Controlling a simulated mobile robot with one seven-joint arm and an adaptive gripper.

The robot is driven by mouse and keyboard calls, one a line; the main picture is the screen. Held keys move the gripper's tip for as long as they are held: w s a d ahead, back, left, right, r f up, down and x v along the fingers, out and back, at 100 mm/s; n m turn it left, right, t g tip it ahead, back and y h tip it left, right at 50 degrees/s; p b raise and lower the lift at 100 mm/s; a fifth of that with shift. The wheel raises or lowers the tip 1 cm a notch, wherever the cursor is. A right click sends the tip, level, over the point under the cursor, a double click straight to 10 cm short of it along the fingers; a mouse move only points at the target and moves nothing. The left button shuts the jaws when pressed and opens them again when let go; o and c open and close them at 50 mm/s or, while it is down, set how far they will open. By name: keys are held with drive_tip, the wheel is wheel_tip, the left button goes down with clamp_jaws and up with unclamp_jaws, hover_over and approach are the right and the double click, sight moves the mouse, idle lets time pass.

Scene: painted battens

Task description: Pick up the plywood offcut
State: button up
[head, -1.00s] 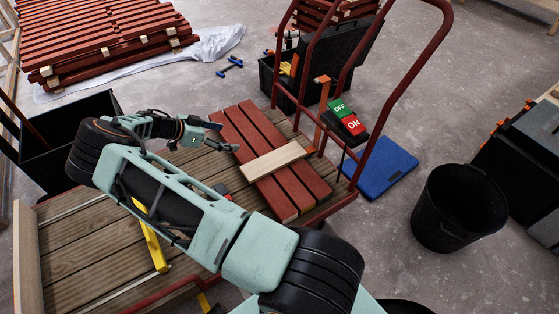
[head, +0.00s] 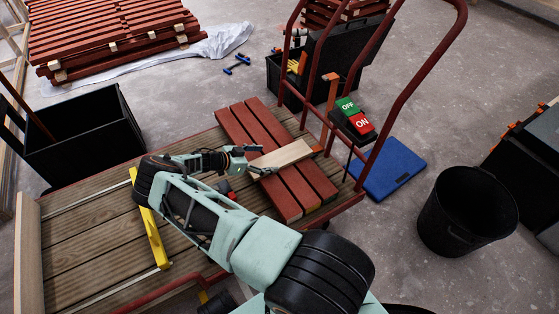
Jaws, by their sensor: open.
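The plywood offcut (head: 285,157) is a pale, flat strip lying across several red-painted battens (head: 293,187) on the wooden deck of the cart. My gripper (head: 262,160) is open at the offcut's left end, with one finger on the far side and the other on the near side in the picture. I cannot tell whether the fingers touch the wood. My arm reaches in from the lower right and hides part of the deck.
A yellow level (head: 151,232) lies on the deck (head: 85,235) left of my arm. A red and green ON/OFF switch box (head: 352,118) hangs at the cart's handle rail (head: 408,85). A black bucket (head: 467,212) and a blue pad (head: 393,168) are on the floor at right.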

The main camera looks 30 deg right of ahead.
sight(279, 158)
drive_tip(key=b+x, duration=0.1)
drive_tip(key=x, duration=0.3)
drive_tip(key=shift+s+d+f, duration=0.1)
drive_tip(key=shift+d+f, duration=0.05)
drive_tip(key=shift+d, duration=0.25)
drive_tip(key=shift+c, duration=0.3)
drive_tip(key=c, duration=1.4)
